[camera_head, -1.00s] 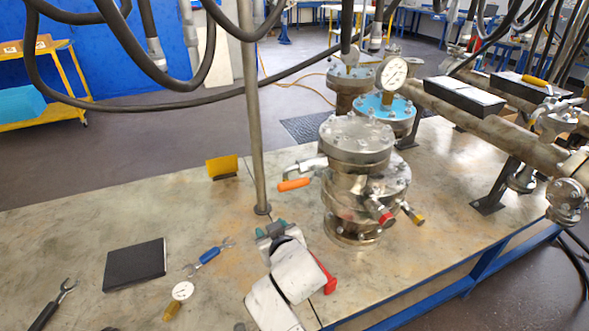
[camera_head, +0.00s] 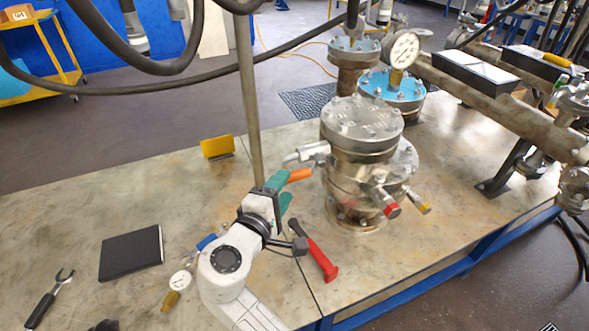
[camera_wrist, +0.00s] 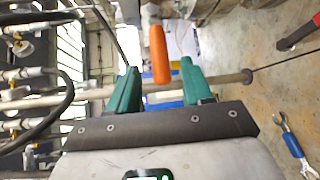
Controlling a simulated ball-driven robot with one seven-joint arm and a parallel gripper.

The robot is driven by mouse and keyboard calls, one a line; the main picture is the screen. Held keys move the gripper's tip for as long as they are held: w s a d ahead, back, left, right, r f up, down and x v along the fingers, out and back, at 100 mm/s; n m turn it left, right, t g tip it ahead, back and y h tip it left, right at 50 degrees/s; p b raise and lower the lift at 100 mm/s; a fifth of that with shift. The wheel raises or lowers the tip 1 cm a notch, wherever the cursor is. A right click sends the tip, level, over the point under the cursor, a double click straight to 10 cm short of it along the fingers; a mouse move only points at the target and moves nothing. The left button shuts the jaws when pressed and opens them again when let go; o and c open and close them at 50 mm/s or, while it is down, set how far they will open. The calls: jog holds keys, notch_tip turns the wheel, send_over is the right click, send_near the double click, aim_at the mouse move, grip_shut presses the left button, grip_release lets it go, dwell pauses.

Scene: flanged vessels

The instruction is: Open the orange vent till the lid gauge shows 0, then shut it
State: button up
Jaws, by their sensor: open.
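The orange vent handle (camera_head: 300,174) sticks out on the left side of the near steel vessel (camera_head: 358,165), below its flanged lid. My gripper (camera_head: 288,187) is open at the handle's free end. In the wrist view the orange handle (camera_wrist: 159,55) lies between the two teal fingers, with a gap on each side. A round white dial gauge (camera_head: 404,48) stands on the blue-lidded vessel (camera_head: 397,86) behind. Its reading is too small to tell. The near vessel's lid (camera_head: 361,117) shows no gauge.
A red-handled hammer (camera_head: 318,250) lies right of my arm. A black book (camera_head: 131,253), a wrench (camera_head: 50,300) and a loose gauge (camera_head: 180,282) lie left on the bench. A vertical pole (camera_head: 248,100) stands just behind my gripper. Red and yellow valve handles project from the vessel's front.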

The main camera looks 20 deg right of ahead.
aim_at(303, 173)
jog(key=x, duration=0.7)
jog(key=shift+p, duration=0.4)
grip_shut()
